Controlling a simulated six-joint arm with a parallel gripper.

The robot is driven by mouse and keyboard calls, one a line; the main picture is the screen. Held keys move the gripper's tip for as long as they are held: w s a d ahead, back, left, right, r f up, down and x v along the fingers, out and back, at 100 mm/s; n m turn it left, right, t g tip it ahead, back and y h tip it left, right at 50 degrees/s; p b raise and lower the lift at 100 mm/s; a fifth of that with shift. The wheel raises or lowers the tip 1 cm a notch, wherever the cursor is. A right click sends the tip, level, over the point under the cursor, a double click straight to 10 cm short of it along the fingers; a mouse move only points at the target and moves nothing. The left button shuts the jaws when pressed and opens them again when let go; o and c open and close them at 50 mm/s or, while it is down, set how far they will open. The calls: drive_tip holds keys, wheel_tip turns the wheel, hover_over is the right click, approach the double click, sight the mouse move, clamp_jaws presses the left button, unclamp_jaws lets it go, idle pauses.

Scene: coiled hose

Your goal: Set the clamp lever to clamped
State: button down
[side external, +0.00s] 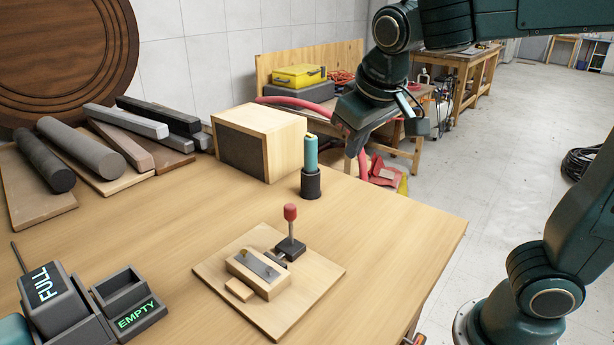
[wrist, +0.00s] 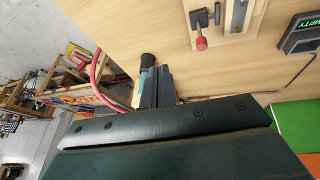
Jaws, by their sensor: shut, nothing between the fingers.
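The clamp lever (side external: 291,226) has a red knob on a thin metal stem and stands about upright from a dark block on a wooden board (side external: 222,268). A pale wooden block with a metal strip sits beside it on the board. In the wrist view the lever's red knob (wrist: 201,43) shows near the top, right of my fingers. My gripper (side external: 352,150) is shut and empty. It hangs in the air beyond the lever and to its right, apart from it. The fingers also show in the wrist view (wrist: 156,84).
A teal cylinder (side external: 311,153) stands in a black holder (side external: 311,184) between gripper and lever in the picture. A wooden box (side external: 278,143) is behind it. Bars and rods lie at the left. The table right of the lever is clear.

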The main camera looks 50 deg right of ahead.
drive_tip(key=h, duration=0.2)
hover_over(291, 226)
drive_tip(key=s+a, duration=0.3)
drive_tip(key=f, duration=0.2)
drive_tip(key=a+f+m+h, duration=0.1)
drive_tip(key=a+f, duration=0.2)
drive_tip(key=a, duration=0.6)
drive_tip(key=shift+w+a+f+m+g+h, duration=0.3)
drive_tip(key=shift+w+a+g+h, duration=0.05)
drive_tip(key=shift+w+g+h, duration=0.05)
drive_tip(key=shift+d+f, duration=0.1)
drive_tip(key=x, duration=0.9)
drive_tip(key=shift+w+d+f, duration=0.15)
drive_tip(key=shift+d+f, duration=0.1)
drive_tip(key=shift+s+d+f, duration=0.1)
drive_tip(key=shift+s+d, duration=0.05)
drive_tip(key=shift+d, duration=0.8)
drive_tip(key=shift+s+d+f, duration=0.1)
drive_tip(key=shift+s+d, duration=0.05)
drive_tip(key=shift+d, duration=0.8)
